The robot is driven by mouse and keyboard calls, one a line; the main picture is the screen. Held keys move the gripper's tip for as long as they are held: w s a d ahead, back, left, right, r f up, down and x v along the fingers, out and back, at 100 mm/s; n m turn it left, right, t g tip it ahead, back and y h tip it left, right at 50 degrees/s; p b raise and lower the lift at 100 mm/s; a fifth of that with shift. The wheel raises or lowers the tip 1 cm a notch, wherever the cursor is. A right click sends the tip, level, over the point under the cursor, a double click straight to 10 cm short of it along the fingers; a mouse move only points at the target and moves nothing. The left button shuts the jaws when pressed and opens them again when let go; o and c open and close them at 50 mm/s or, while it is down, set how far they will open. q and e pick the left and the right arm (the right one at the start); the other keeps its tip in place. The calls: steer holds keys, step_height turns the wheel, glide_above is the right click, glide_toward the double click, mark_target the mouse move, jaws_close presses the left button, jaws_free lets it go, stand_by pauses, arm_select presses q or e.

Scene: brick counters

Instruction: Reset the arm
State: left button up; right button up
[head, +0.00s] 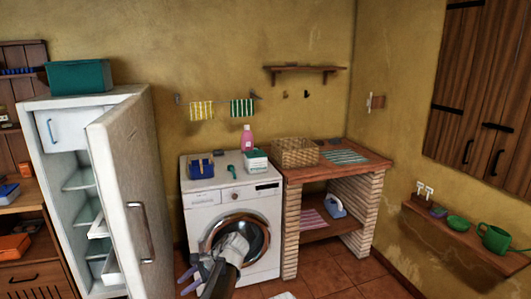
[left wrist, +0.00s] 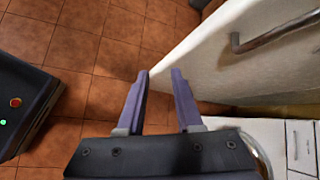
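My left gripper (head: 186,280) shows low in the head view, in front of the washing machine (head: 200,226). In the left wrist view its two purple fingers (left wrist: 160,88) stand apart with nothing between them, over the tiled floor (left wrist: 115,60). The fridge (head: 66,112) stands at the left with its door (head: 130,200) swung open. That door also shows in the wrist view (left wrist: 240,55), close beyond the fingers on the right. My right gripper is in neither view.
A brick counter (head: 292,225) with a wicker basket (head: 296,151) stands right of the washing machine. A pink bottle (head: 247,138) stands on the machine. The floor (head: 345,270) before the counter looks mostly clear.

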arm_select(q)
steer(key=s+d+f+n+h, duration=0.3)
steer(key=s+n+h, duration=0.2)
steer(key=s, duration=0.2)
steer(key=s+d+f+n+h, duration=0.4)
steer(key=s+n, duration=0.1)
steer(key=s, duration=0.3)
steer(key=s+d+r+m+p, duration=0.1)
steer(key=s+d+r+p, duration=0.1)
steer(key=d, duration=0.3)
steer(key=s+d+r+m+p, duration=0.2)
steer(key=s+d+r+p, duration=0.1)
steer(key=d, duration=0.3)
steer(key=shift+s+d+r+y, duration=0.2)
steer(key=shift+s+r+y, duration=0.05)
steer(key=shift+s+y, duration=0.15)
